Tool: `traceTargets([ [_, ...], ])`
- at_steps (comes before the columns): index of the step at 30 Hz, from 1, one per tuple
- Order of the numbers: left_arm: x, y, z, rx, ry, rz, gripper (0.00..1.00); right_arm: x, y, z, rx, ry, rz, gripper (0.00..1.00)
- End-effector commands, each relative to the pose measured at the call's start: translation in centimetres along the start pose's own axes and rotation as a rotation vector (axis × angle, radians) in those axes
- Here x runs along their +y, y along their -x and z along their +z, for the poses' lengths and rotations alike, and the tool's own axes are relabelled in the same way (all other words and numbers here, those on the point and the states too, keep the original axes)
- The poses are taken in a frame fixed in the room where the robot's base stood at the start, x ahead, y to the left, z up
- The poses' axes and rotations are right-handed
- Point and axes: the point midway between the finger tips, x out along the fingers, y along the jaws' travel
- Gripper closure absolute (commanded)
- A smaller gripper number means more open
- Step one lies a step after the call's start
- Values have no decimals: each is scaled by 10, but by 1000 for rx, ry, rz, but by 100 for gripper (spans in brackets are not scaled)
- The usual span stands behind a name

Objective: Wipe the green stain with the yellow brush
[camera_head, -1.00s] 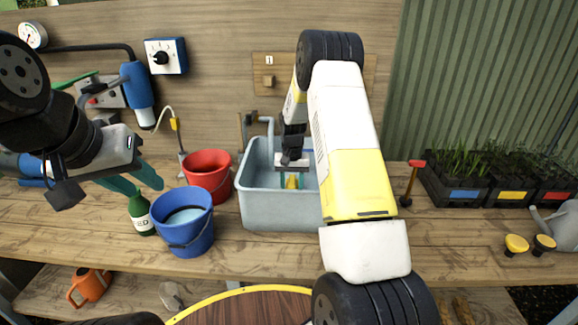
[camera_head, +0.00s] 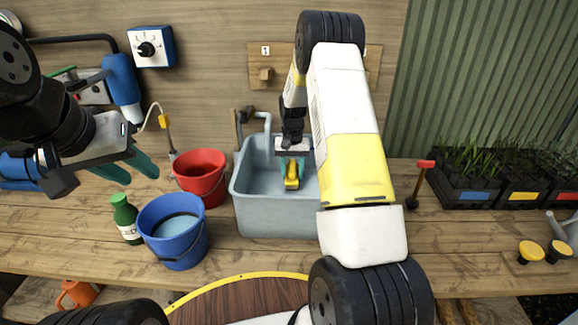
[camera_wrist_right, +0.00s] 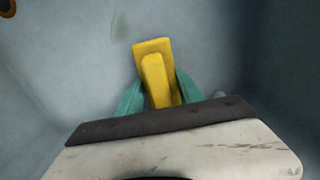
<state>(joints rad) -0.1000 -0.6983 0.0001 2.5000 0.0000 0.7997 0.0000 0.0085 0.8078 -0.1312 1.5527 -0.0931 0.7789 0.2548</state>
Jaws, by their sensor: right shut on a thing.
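The yellow brush (camera_head: 292,180) is held inside the grey-blue sink basin (camera_head: 275,223). My right gripper (camera_head: 292,172) is shut on it, with a teal finger on each side. In the right wrist view the brush (camera_wrist_right: 155,62) points up the picture between the fingers (camera_wrist_right: 155,95). A faint dark green stain (camera_wrist_right: 119,22) shows on the basin surface beyond the brush tip, up and to the left, apart from it in the picture. The stain cannot be made out in the head view. My left gripper (camera_head: 142,177) is open and empty above the bench at the left.
A red bucket (camera_head: 201,180) and a blue bucket (camera_head: 176,243) stand left of the basin, with a green bottle (camera_head: 126,218) beside them. A tap (camera_head: 262,118) rises behind the basin. A red-headed hammer (camera_head: 420,185) and plant trays (camera_head: 470,190) are at the right.

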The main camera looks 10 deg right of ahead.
Motion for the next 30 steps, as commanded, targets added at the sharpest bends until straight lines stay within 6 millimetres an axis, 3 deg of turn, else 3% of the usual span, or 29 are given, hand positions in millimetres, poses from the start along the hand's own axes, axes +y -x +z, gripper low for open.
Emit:
traceTargets([
  [1, 0, 0, 0, 1, 0, 0, 64, 0, 13, -2, 9, 0, -3, 100],
  [18, 0, 0, 0, 1, 0, 0, 64, 7, 63, 4, 9, 1, -2, 100],
  [30, 0, 0, 0, 1, 0, 0, 64, 8, 70, 6, 6, 1, -2, 100],
])
